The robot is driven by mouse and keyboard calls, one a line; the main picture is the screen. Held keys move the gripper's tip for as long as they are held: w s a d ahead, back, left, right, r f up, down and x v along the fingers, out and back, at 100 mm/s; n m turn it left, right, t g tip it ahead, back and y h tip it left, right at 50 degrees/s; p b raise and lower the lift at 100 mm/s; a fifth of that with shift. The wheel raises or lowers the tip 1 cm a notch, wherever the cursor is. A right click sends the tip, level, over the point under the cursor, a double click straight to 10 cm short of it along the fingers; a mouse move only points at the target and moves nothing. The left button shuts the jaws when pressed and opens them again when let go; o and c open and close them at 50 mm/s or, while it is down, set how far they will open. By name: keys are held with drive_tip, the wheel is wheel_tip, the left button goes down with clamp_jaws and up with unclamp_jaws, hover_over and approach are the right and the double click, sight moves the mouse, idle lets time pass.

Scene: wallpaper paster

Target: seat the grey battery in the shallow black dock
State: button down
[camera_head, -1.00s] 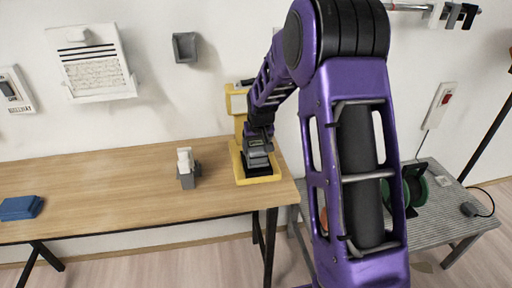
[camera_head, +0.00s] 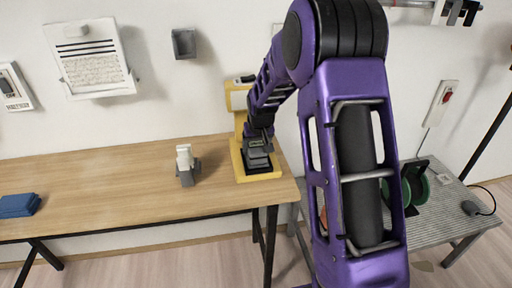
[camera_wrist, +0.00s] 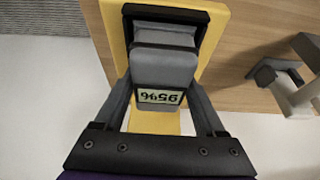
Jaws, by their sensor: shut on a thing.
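The grey battery (camera_wrist: 165,70) has a small display reading 95%, upside down in the wrist view. My gripper (camera_wrist: 162,82) is shut on it, with one finger along each side. The battery's far end lies over or in the shallow black dock (camera_wrist: 206,17), whose dark rim shows around it. I cannot tell whether it touches the dock floor. In the head view the battery (camera_head: 257,157) and my gripper (camera_head: 258,143) are above the dock (camera_head: 262,169) on the yellow stand (camera_head: 259,178).
The stand is near the right end of the wooden table (camera_head: 110,188). A grey holder with a white piece (camera_head: 186,168) stands to its left. A blue block (camera_head: 18,205) lies at the far left. The table between them is clear. A ribbed side table (camera_head: 440,220) stands to the right.

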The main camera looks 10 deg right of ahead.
drive_tip(key=shift+f+b, duration=0.4)
drive_tip(key=shift+f, duration=0.2)
unclamp_jaws()
drive_tip(key=p+v, duration=0.2)
drive_tip(key=v, duration=1.5)
drive_tip(key=shift+r, duration=0.25)
